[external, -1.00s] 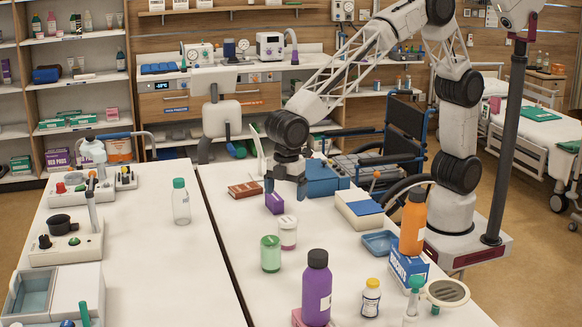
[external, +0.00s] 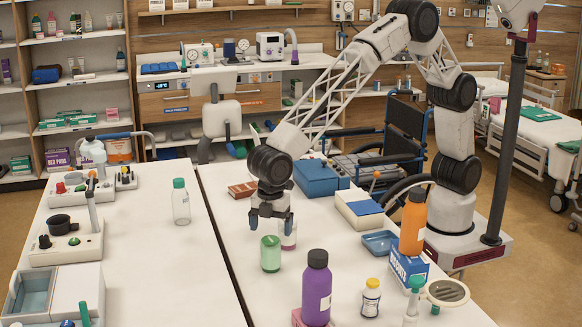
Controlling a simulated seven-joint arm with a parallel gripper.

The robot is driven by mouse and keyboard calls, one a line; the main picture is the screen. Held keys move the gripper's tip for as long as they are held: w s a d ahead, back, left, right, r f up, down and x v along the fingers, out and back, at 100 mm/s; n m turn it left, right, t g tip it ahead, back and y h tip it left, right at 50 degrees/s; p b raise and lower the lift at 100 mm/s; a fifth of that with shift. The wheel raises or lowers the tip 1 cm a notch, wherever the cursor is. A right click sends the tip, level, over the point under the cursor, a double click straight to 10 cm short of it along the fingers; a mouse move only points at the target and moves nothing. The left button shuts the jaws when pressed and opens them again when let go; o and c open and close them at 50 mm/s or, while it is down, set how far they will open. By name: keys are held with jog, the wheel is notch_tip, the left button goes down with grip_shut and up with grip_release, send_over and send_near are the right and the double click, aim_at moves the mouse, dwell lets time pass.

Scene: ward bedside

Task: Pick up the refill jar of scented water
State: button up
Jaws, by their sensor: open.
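Two small jars stand on the right-hand table: a pale green jar (external: 270,254) with a green lid, and a white and pink jar (external: 288,241) just behind it to the right. I cannot read their labels, so which one is the refill jar of scented water cannot be told. My gripper (external: 270,222) points down with its fingers apart and nothing seen between them. It is just above and behind the green jar, and its right finger covers the top of the pink jar. Whether it touches either jar cannot be told.
A purple bottle (external: 317,290) and a small yellow-capped bottle (external: 371,298) stand nearer the camera. A brown book (external: 242,190) lies behind my gripper.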

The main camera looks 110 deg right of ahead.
aim_at(270, 239)
jog(key=shift+f, duration=1.15)
jog(key=shift+w+f, duration=0.15)
jog(key=shift+f, duration=2.45)
jog(key=c, duration=1.2)
jog(key=shift+o, duration=0.2)
jog(key=shift+r, duration=0.1)
jog(key=shift+r, duration=4.95)
